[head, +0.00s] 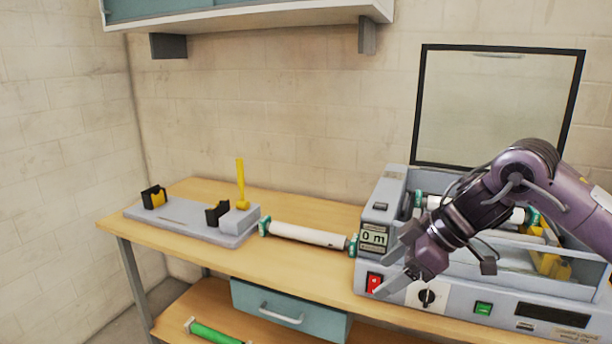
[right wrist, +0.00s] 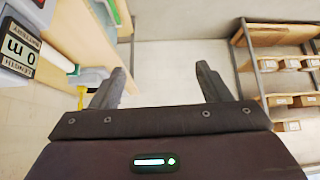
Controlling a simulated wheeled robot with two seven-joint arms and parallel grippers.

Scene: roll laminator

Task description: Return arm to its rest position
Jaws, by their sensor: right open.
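My right gripper (head: 388,272) is in front of the roll laminator (head: 452,312), over its left front near the red switch (head: 374,282) and the dial (head: 427,297). In the right wrist view its two fingers (right wrist: 160,88) are spread apart with nothing between them. I cannot tell from the head view whether the fingers touch the front panel. My right arm (head: 525,175) reaches in from the right across the laminator and hides part of its rollers. The display (head: 374,237) reads 0 m. My left gripper is not in view.
A white roll (head: 308,235) with green ends lies on the wooden table (head: 285,267) left of the laminator. A grey stand (head: 190,222) with black brackets and a yellow lever (head: 240,180) sits further left. A green roll (head: 210,333) lies on the lower shelf. Shelving (right wrist: 285,75) shows in the right wrist view.

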